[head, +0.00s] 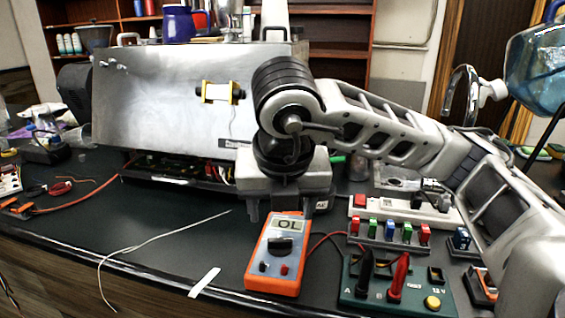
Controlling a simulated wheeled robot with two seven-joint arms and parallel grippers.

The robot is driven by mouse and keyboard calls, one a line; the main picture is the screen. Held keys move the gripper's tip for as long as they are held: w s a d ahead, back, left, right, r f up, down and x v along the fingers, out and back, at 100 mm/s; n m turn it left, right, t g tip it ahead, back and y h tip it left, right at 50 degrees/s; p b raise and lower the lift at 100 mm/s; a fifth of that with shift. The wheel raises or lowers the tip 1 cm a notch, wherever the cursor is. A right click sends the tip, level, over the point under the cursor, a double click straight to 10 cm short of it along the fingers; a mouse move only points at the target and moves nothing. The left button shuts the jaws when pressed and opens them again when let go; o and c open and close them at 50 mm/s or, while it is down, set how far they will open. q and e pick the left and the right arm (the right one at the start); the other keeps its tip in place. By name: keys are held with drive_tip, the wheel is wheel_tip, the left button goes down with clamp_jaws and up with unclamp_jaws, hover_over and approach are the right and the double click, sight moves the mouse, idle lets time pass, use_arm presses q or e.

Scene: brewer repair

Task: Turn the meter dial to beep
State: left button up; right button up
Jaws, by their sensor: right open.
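The orange meter (272,278) lies on the dark bench near its front edge in the head view. Its small display (287,225) appears to read "OL". The black dial (279,246) sits below the display, and its exact pointer direction is too small to tell. My right gripper (284,204) points down just behind the meter's display end, jaws open with nothing visible between them. It is on the far side of the dial, apart from it. My left gripper is not in view.
A green board (345,297) with black and red probes (398,278) stands right of the meter. Several coloured blocks (390,231) sit behind it. A metal brewer housing (160,95) stands at the back. A white wire (150,240) lies on clear bench to the left.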

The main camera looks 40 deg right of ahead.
drive_tip(key=p+v, duration=0.1)
drive_tip(key=v, duration=0.6)
drive_tip(key=shift+s, duration=0.1)
idle(0.4)
